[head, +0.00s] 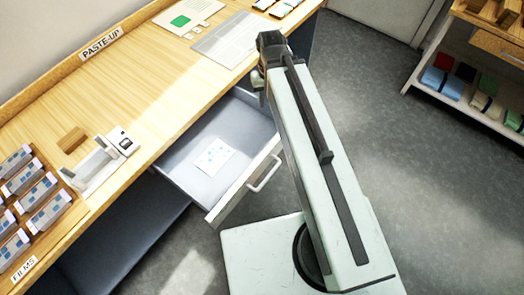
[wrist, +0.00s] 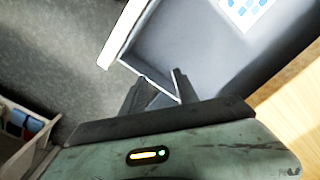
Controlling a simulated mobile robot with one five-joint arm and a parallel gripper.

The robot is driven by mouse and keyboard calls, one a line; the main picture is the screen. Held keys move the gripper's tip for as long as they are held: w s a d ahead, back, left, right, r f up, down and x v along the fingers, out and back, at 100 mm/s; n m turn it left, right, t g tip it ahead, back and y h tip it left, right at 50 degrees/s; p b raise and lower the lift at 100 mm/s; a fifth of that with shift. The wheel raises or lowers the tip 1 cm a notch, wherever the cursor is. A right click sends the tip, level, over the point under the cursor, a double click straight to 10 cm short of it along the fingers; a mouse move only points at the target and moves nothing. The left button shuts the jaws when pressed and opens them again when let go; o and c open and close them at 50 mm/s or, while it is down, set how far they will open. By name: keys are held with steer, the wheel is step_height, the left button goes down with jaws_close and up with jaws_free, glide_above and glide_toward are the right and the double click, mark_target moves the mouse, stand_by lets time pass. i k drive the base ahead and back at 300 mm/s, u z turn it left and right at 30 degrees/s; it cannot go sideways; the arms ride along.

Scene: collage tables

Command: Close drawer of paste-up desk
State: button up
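The paste-up desk (head: 110,75) is a long light wood table with a "PASTE-UP" label. Its grey drawer (head: 185,168) is pulled out below the front edge, with a pale handle (head: 264,174) on its front panel. A white sheet with blue dots (head: 214,157) lies inside. My arm hides the drawer's right end in the head view. In the wrist view my gripper (wrist: 160,86) is open, its two dark fingers apart, at a corner of the drawer (wrist: 190,50). The pale rim of the drawer's side runs between the fingertips; I cannot tell whether they touch it.
A "FILMS" rack (head: 35,205) and a white device (head: 105,160) stand at the desk's left end. Printed sheets (head: 230,38) lie near the right end. A shelf (head: 470,90) stands at the upper right. Grey floor (head: 400,150) between is clear.

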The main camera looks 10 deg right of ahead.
mark_target(237, 119)
steer(key=z, duration=0.8)
steer(key=k, duration=1.65)
steer(key=u, duration=1.1)
steer(key=i, duration=1.55)
steer(key=z, duration=0.05)
